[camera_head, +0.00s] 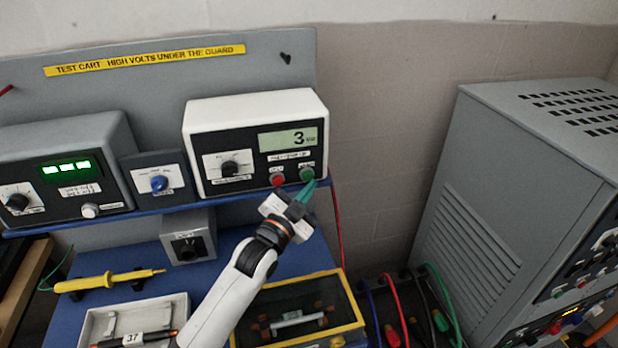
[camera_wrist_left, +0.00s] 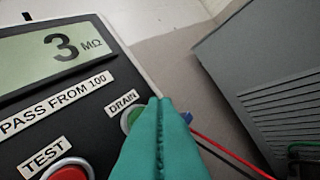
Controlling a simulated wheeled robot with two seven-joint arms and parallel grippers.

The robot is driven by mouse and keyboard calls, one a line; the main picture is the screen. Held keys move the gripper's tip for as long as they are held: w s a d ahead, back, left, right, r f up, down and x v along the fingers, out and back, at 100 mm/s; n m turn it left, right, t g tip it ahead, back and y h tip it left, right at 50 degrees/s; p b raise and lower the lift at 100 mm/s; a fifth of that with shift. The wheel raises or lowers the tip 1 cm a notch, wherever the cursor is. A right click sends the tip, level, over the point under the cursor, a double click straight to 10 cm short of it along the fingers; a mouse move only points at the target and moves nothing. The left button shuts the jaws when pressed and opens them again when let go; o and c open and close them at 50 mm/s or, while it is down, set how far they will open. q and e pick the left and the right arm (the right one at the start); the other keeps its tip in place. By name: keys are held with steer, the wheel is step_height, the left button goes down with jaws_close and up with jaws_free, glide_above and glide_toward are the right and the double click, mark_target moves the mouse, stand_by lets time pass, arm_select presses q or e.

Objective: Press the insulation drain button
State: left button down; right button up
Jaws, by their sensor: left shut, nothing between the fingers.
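The insulation meter (camera_head: 256,107) is a white box on the cart's blue shelf. Its display (camera_wrist_left: 62,52) reads 3 MΩ. The green drain button (camera_head: 307,174) sits at the lower right of its black panel, under a DRAIN label. The red test button (camera_head: 277,180) is to its left, and it also shows in the left wrist view (camera_wrist_left: 70,172). My left gripper (camera_head: 309,187) is shut and empty, with green fingertips right at the drain button. In the left wrist view the fingertips (camera_wrist_left: 160,102) cover most of the button (camera_wrist_left: 129,120); whether they touch it I cannot tell.
A grey unit with green digits (camera_head: 68,170) and a small blue-knob box (camera_head: 158,182) stand left of the meter. Below lie a yellow probe (camera_head: 110,281), a tray (camera_head: 97,325) and a yellow-framed guard (camera_head: 352,299). A large grey cabinet (camera_head: 480,215) stands right.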

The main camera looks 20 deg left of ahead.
arm_select(q)
steer(key=shift+w+a, duration=0.1)
steer(key=shift+w, duration=0.05)
stand_by(0.5)
steer(key=shift+w+a, duration=0.15)
steer(key=shift+w, duration=0.1)
steer(key=shift+w+a, duration=0.25)
steer(key=shift+w, duration=0.1)
stand_by(0.8)
steer(key=shift+s+d, duration=0.1)
steer(key=shift+s+d+p, duration=0.4)
steer(key=shift+s, duration=0.3)
steer(key=shift+d, duration=0.1)
steer(key=s+d, duration=0.1)
steer(key=s+d+p, duration=0.1)
steer(key=s, duration=0.1)
steer(key=s+d+p, duration=0.1)
steer(key=s, duration=0.1)
steer(key=shift+d, duration=0.1)
